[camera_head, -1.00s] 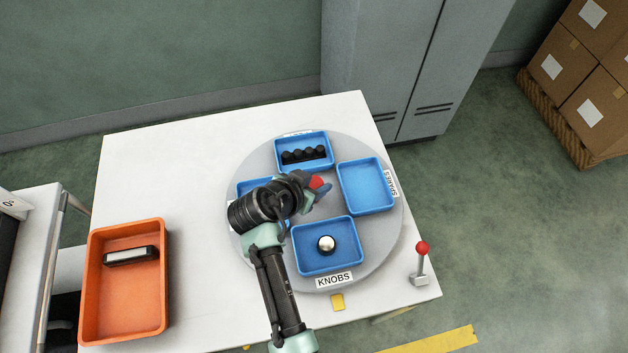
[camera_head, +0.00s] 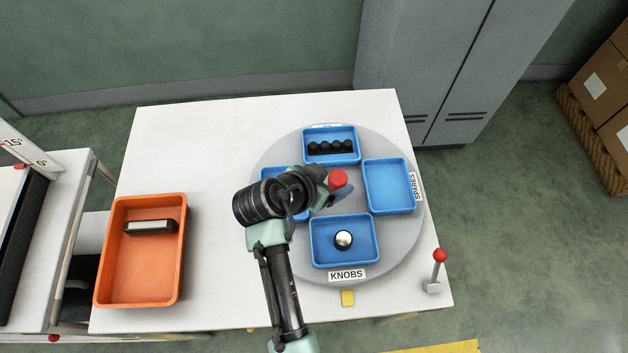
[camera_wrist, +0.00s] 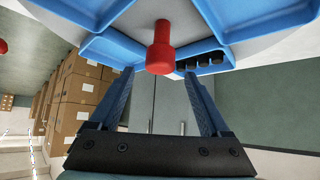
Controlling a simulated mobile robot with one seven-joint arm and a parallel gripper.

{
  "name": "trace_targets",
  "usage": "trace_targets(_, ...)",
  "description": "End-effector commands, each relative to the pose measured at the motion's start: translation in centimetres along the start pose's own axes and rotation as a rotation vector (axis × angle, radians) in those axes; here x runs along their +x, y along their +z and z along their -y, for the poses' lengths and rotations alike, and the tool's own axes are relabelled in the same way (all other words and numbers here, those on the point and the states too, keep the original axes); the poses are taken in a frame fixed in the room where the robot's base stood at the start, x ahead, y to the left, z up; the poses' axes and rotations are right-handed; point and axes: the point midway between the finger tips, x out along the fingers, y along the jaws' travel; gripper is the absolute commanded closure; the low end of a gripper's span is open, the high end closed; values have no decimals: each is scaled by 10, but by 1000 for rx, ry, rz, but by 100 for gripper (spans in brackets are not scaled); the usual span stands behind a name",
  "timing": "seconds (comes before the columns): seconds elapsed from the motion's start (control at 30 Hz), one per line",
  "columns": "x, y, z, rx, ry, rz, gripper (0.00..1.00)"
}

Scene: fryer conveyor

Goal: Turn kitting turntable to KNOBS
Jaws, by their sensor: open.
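The grey round turntable (camera_head: 384,262) carries several blue trays. The tray labelled KNOBS (camera_head: 347,275) is at the front, in line with a yellow marker (camera_head: 348,298) on the table edge, and holds one silver-topped knob (camera_head: 343,239). The SPARES tray (camera_head: 389,186) is at the right and empty. A red-topped post (camera_head: 338,179) stands near the turntable's middle; it also shows in the wrist view (camera_wrist: 160,48). My gripper (camera_wrist: 158,82) is open and empty, its fingers apart on either side below the red post. My arm partly hides the left tray.
An orange bin (camera_head: 140,280) with a dark-and-white part is at the left of the white table (camera_head: 210,140). A red-knobbed lever (camera_head: 437,262) stands at the right corner. A grey cabinet (camera_head: 440,60) is behind. The table between bin and turntable is clear.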

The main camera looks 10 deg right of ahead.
Motion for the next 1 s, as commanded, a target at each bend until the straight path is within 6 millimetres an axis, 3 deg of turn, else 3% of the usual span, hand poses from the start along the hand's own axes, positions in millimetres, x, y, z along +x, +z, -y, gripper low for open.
trace_targets(0.2, -48, 1, 1, -1, -6, -1, 19)
trace_targets(0.4, -79, 0, 1, -1, -3, 0, 19)
trace_targets(0.6, -90, 0, 0, 0, -1, 1, 19)
trace_targets(1.0, -90, 0, 0, 0, 0, 1, 19)
